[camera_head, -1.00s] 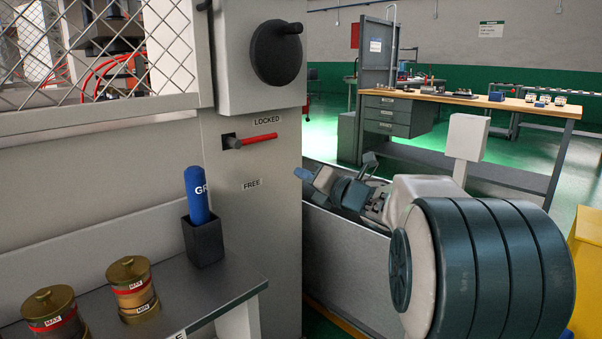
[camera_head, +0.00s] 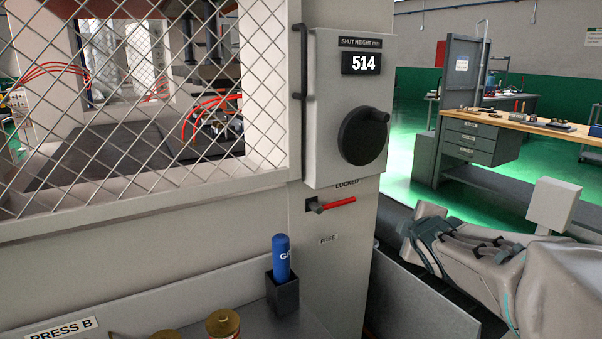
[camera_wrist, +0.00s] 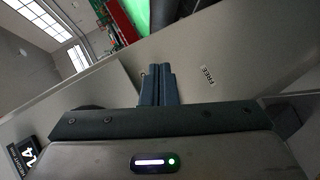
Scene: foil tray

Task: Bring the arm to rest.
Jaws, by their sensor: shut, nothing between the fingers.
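My gripper (camera_wrist: 156,72) shows in the wrist view with its two dark fingers together and nothing between them. Behind the fingertips is the pale press column with the FREE label (camera_wrist: 208,76); I cannot tell the gap to it. In the head view my arm is at the right edge, beside the low grey panel right of the press column. I cannot make out the fingers there.
The press column carries a black handwheel (camera_head: 364,136), a display reading 514 (camera_head: 361,63) and a red lever (camera_head: 336,204) near LOCKED. A blue cylinder stands in a dark holder (camera_head: 283,294). Brass pots (camera_head: 222,323) are at the bottom. A workbench (camera_head: 520,121) stands behind right.

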